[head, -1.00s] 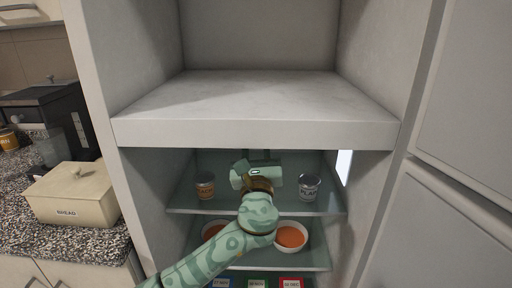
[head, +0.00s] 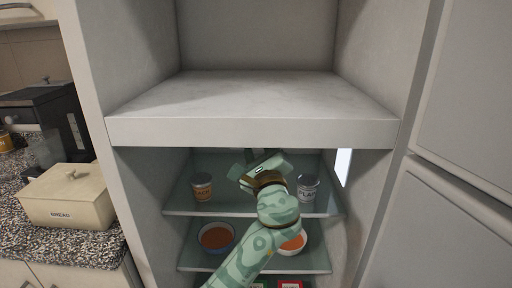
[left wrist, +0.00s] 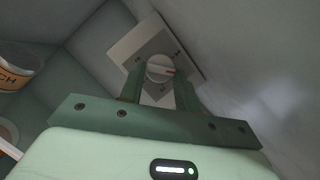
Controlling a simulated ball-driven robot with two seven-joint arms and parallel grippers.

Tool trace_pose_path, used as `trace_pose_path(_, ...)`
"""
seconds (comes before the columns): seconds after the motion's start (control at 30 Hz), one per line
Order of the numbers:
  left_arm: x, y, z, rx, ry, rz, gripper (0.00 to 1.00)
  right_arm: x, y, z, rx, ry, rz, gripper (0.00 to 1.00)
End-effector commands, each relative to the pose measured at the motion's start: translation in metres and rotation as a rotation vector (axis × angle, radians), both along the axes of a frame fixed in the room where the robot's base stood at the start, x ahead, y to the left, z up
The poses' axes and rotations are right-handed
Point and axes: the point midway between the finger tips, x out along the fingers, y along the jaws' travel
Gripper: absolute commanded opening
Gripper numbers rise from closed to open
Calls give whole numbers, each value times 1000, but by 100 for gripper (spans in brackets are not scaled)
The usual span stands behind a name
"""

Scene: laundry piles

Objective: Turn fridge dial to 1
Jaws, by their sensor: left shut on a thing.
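The fridge dial (left wrist: 160,68) is a round white knob with a red pointer mark on a pale square panel (left wrist: 135,42). In the left wrist view, its red mark points to the right. The panel's figures are too small to read. My left gripper (left wrist: 159,84) is shut on the dial, one finger on each side of it. In the head view, my left gripper (head: 248,157) is inside the fridge under the thick white slab, tilted, and the dial is hidden there. My right gripper is not in view.
Two cans stand on the upper glass shelf (head: 190,208), an orange-labelled can (head: 202,187) left of my gripper and a grey can (head: 307,187) right of it. Bowls of orange-brown food (head: 216,237) sit on the shelf below. The white slab (head: 250,132) lies close above.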

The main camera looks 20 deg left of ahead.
Motion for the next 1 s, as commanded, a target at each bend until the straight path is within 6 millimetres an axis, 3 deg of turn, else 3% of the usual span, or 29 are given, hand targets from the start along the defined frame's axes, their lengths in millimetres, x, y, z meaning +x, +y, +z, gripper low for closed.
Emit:
trace_pose_path(0.57, 0, 0, -1, -35, -8, 1, 10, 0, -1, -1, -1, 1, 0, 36)
trace_pose_path(0.6, 0, 0, -1, -35, -8, 1, 44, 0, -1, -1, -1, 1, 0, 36)
trace_pose_path(0.63, 0, 0, -1, -35, -8, 1, 52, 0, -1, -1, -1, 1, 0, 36)
trace_pose_path(1.0, 1, 1, -1, -34, -8, 0, 55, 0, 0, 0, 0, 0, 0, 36)
